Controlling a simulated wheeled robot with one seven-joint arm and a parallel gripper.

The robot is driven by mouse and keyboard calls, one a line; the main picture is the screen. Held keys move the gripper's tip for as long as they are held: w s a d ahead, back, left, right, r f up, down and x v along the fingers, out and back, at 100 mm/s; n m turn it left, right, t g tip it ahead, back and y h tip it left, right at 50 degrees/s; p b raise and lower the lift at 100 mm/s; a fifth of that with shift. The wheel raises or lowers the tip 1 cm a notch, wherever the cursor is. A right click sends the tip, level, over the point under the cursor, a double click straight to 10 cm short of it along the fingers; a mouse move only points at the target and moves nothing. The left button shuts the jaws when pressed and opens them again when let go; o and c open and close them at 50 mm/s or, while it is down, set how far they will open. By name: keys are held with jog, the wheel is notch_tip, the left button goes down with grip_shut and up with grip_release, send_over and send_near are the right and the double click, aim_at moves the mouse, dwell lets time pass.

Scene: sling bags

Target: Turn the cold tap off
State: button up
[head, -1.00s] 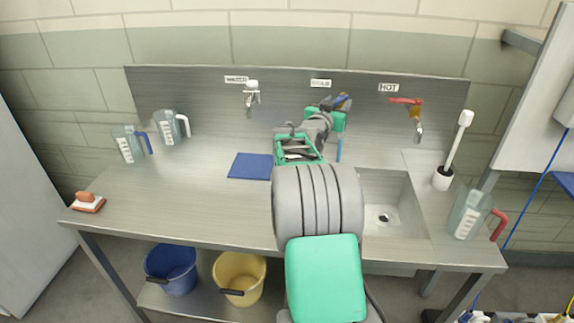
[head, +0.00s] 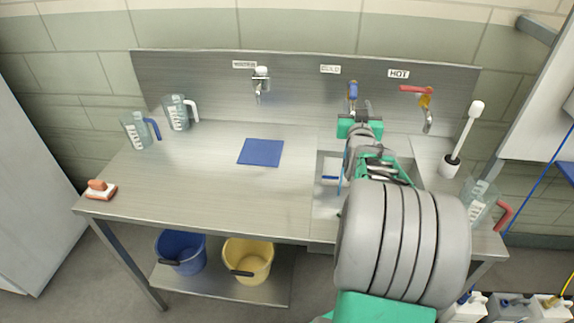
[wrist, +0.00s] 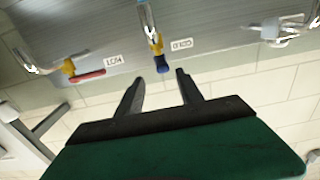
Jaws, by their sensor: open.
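The cold tap (head: 352,92) is on the steel back panel under its label, with a blue lever and yellow body. In the wrist view its blue lever (wrist: 162,65) points towards my gripper, just beyond and roughly between the fingertips, with no clear contact. My gripper (wrist: 159,77) is open and empty. In the head view my gripper (head: 361,112) is just below and in front of the cold tap; my arm hides the spout and part of the sink.
The hot tap (head: 424,100) with a red lever is to the right, another tap (head: 261,82) to the left. A brush in a holder (head: 452,165) and a red-handled jug (head: 480,200) stand right of the sink (head: 325,205). A blue cloth (head: 261,152) lies left; the counter around it is clear.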

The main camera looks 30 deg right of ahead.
jog(key=a+f+n+g+y+b, duration=0.1)
jog(key=a+f, duration=0.4)
jog(key=a, duration=0.6)
jog(key=s+a+f+n+g+y, duration=0.1)
jog(key=a+f+n+g+y, duration=0.2)
jog(key=a, duration=0.9)
jog(key=f+g+y, duration=0.1)
jog(key=f+y, duration=0.1)
jog(key=y, duration=0.1)
jog(key=shift+s+y+b, duration=0.3)
jog(key=shift+b, duration=0.1)
jog(key=shift+c, duration=0.3)
